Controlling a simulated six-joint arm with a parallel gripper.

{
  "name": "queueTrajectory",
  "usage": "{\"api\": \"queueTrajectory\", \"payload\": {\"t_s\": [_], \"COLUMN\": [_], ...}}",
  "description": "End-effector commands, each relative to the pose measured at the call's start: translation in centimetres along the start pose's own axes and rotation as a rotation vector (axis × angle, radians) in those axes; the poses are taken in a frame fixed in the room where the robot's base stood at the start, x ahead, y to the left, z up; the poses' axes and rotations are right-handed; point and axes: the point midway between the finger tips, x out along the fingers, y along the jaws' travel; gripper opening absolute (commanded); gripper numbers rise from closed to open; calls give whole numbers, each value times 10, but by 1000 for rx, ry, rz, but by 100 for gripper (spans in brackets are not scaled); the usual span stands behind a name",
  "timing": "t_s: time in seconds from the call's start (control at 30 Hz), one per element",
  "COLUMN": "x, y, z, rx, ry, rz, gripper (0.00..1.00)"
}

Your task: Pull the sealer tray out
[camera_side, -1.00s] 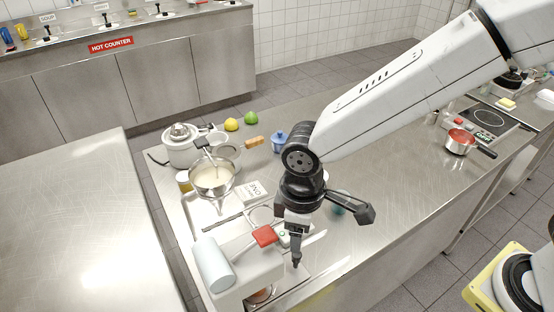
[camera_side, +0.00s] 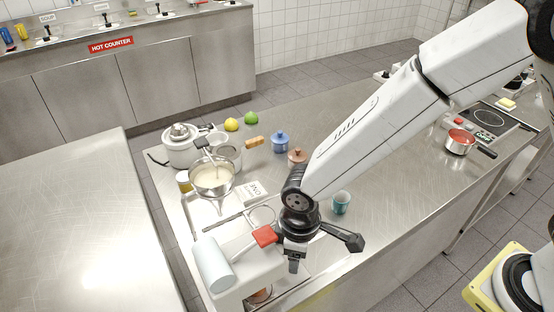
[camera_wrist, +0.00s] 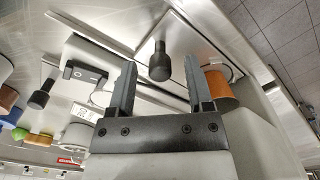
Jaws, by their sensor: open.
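The sealer (camera_side: 240,268) is a white machine with a film roll and a red handle, at the front left in the side view. A cup (camera_side: 260,294) sits low under its body; an orange-brown cup shows in the wrist view (camera_wrist: 222,88). Beside that cup lies a flat metal plate (camera_wrist: 190,38), seemingly the sealer tray, with a black knob (camera_wrist: 160,62) near it. My gripper (camera_side: 293,268) points down just right of the sealer. In the wrist view my gripper (camera_wrist: 160,75) is open, and the knob appears between its fingers, apparently untouched.
A small card sign (camera_side: 252,192), a pot of batter (camera_side: 213,178) and a juicer (camera_side: 185,145) stand behind the sealer. A teal cup (camera_side: 341,202) stands right of my wrist.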

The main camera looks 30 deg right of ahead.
Motion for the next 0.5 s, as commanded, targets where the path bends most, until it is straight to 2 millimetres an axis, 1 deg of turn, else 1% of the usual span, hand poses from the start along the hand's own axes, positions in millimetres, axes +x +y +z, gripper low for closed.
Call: {"api": "queueTrajectory", "payload": {"t_s": [0.3, 0.33, 0.37, 0.4, 0.47, 0.5], "x": [2, 2, 2, 2, 2, 2], "y": [0, 0, 0, 0, 0, 0], "z": [0, 0, 0, 0, 0, 0], "rx": [0, 0, 0, 0, 0, 0], "ry": [0, 0, 0, 0, 0, 0], "rz": [0, 0, 0, 0, 0, 0], "gripper": [66, 62, 53, 40, 21, 8]}}
